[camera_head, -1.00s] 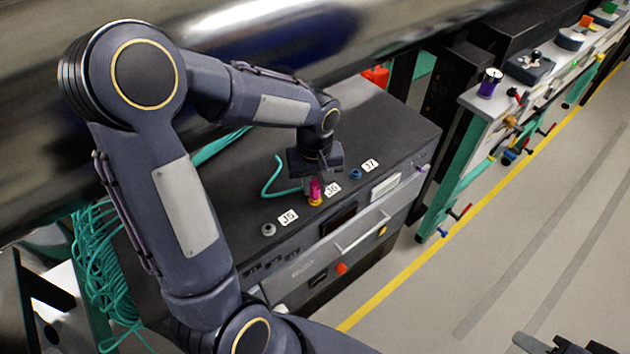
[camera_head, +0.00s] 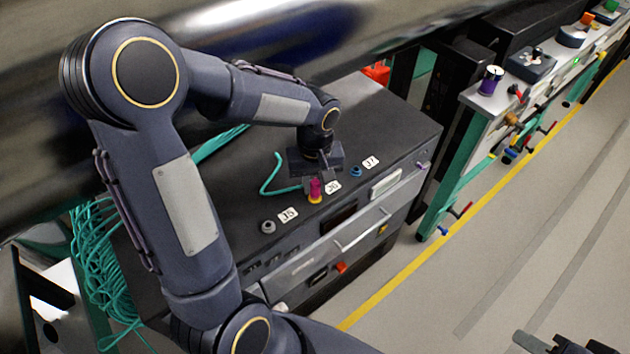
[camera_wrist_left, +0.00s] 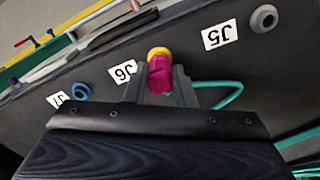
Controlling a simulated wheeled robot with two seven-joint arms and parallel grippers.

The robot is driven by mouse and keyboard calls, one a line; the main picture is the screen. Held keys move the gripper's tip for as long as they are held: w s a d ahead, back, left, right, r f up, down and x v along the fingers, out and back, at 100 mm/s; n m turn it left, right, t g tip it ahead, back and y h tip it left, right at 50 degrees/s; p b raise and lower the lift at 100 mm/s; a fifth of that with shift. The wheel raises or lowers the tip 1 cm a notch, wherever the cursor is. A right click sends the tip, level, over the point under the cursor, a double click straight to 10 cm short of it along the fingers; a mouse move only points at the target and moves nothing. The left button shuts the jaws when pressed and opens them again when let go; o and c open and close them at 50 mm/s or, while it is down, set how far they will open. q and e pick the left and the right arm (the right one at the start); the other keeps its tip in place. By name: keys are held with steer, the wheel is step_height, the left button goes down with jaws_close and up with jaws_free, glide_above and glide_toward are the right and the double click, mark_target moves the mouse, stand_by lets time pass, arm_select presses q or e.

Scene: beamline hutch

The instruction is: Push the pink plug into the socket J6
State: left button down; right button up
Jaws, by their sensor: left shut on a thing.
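The pink plug (camera_head: 315,187) is upright between the fingers of my left gripper (camera_head: 312,184), which is shut on it. In the left wrist view the plug (camera_wrist_left: 160,76) shows between the two grey fingers (camera_wrist_left: 161,88). Its lower end meets the yellow ring of socket J6 (camera_wrist_left: 158,52), which also shows in the head view (camera_head: 315,200). I cannot tell how deep the plug sits in it. The J6 label (camera_head: 333,187) is beside the socket. Only the tip of my right gripper (camera_head: 563,345) shows at the bottom right edge; its opening is unclear.
Grey socket J5 (camera_head: 268,227) and blue socket J7 (camera_head: 356,172) flank J6 on the dark cabinet top (camera_head: 390,125). A teal cable (camera_head: 268,184) rises behind the plug. A large metal pipe (camera_head: 330,30) runs behind. Floor at the right is open.

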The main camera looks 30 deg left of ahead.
arm_select(q)
steer(key=shift+f, duration=0.2)
steer(key=c, duration=1.1)
jaws_free()
steer(key=shift+c, duration=0.2)
steer(key=shift+r, duration=0.1)
